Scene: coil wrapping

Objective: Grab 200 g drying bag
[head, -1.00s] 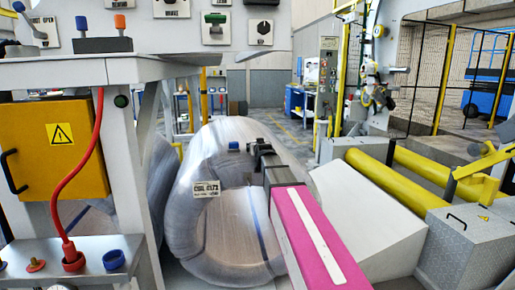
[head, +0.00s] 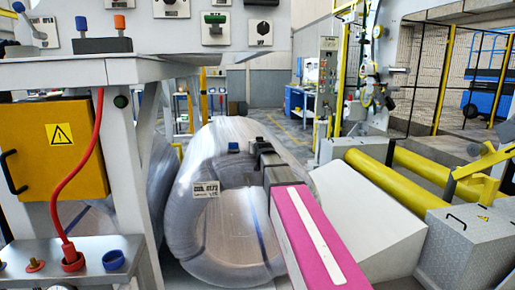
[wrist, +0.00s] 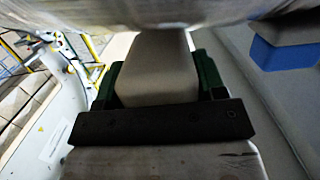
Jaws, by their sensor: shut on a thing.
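My gripper (wrist: 158,75) shows in the wrist view as dark green fingers on either side of a pale, smooth thing, the drying bag (wrist: 160,68) as far as I can tell. The fingers are shut on it. No weight marking is readable. In the head view my dark gripper (head: 262,152) is at the upper right of the film-wrapped coil (head: 190,235), at the end of my pink arm. The bag cannot be made out there. Wrapped film fills the top of the wrist view, close to the bag's far end.
A small blue block (head: 234,147) is at the coil's top, left of my gripper; a blue block (wrist: 283,53) also shows in the wrist view. The coil carries a label (head: 206,190). A workbench frame (head: 140,72) stands left; yellow rollers (head: 400,182) and a metal box (head: 462,245) stand right.

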